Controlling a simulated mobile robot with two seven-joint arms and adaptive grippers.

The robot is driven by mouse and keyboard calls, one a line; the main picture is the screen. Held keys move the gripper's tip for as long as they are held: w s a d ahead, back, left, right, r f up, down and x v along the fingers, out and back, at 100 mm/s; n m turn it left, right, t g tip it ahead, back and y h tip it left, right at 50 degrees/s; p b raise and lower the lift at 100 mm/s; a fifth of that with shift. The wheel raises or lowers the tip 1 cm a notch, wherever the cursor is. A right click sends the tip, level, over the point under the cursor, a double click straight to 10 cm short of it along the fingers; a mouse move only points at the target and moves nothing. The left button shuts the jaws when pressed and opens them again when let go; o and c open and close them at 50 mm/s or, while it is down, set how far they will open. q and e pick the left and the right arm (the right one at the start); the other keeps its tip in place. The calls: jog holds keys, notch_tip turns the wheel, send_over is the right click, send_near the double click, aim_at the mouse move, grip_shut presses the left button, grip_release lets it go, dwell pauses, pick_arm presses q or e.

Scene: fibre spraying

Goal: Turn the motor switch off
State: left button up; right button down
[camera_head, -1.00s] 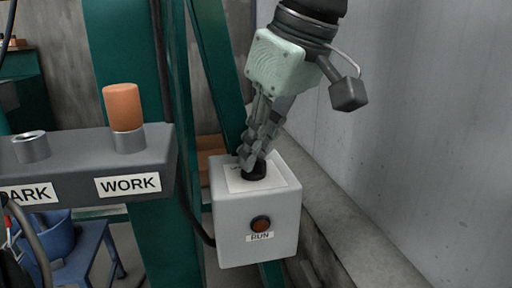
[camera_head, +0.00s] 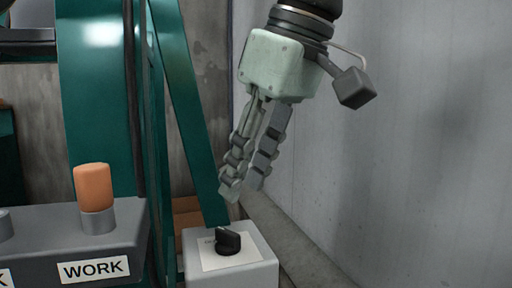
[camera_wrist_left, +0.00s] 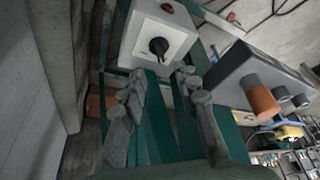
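The motor switch is a black rotary knob (camera_head: 228,242) on a white label on top of a pale grey box (camera_head: 258,272). In the left wrist view the knob (camera_wrist_left: 158,46) shows near the top, in front of the fingertips. My left gripper (camera_head: 243,188) hangs above the knob, clear of it. Its two fingers are apart with nothing between them; they also show spread in the left wrist view (camera_wrist_left: 158,90). The label's lettering is too small to read. My right gripper is not in view.
A dark grey bracket (camera_head: 125,240) marked WORK stands left of the box with an orange-capped peg (camera_head: 94,190) on it. A green post (camera_head: 185,110) rises behind the box. A grey wall (camera_head: 420,140) bounds the right side.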

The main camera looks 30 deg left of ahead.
pick_arm(q)
jog(key=shift+v, duration=1.95)
